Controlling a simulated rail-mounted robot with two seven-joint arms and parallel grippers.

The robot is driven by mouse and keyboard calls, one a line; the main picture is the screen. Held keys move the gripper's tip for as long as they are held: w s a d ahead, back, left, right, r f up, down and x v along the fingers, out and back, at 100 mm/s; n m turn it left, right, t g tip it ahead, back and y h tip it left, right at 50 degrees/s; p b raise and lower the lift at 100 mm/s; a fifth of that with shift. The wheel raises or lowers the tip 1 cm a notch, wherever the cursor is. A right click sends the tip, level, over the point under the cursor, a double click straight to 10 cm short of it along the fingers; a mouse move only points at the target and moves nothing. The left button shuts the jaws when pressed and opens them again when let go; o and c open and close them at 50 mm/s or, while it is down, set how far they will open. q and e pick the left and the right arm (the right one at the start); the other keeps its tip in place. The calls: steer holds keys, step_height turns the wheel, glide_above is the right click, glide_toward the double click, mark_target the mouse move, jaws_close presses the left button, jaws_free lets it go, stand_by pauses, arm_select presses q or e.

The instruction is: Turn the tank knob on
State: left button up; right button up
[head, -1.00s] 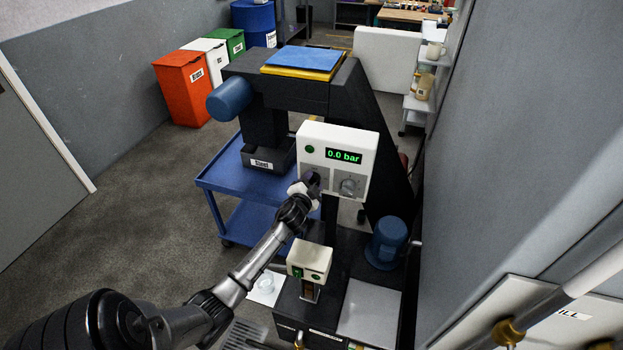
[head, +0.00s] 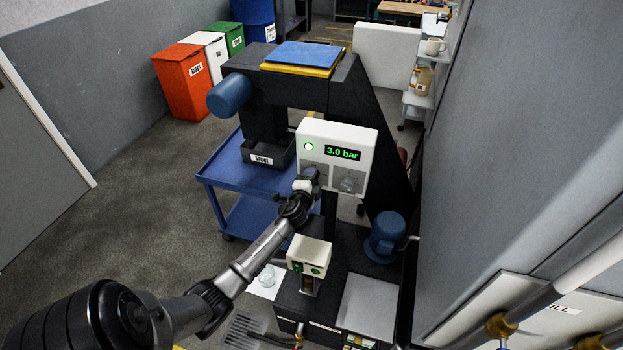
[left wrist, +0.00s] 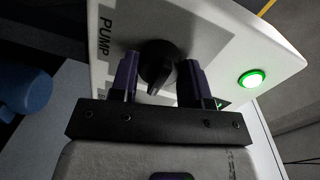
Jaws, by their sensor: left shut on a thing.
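The white control box (head: 366,137) carries a green display (head: 343,153) that reads 3.0 bar and a lit green lamp (head: 309,147). My left gripper (head: 307,181) is at the left knob on its front. In the left wrist view that black knob (left wrist: 157,62) sits between my two fingers, which are shut on it. The word PUMP (left wrist: 107,30) stands near this knob. The second knob (head: 348,185) is at the right of the panel, free of my gripper. No readable label shows at it. My right gripper is out of view.
A small box with green buttons (head: 310,253) stands below my left arm. A blue motor (head: 386,240) is at its right. A blue cart (head: 215,178) stands behind my arm, and the grey wall (head: 520,130) is close on the right.

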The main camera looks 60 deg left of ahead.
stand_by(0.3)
arm_select(q)
steer(key=o, duration=0.9)
steer(key=p+v, duration=0.1)
steer(key=v, duration=1.3)
steer(key=shift+f+p, duration=0.1)
steer(key=shift+p, duration=0.25)
steer(key=shift+w, duration=0.1)
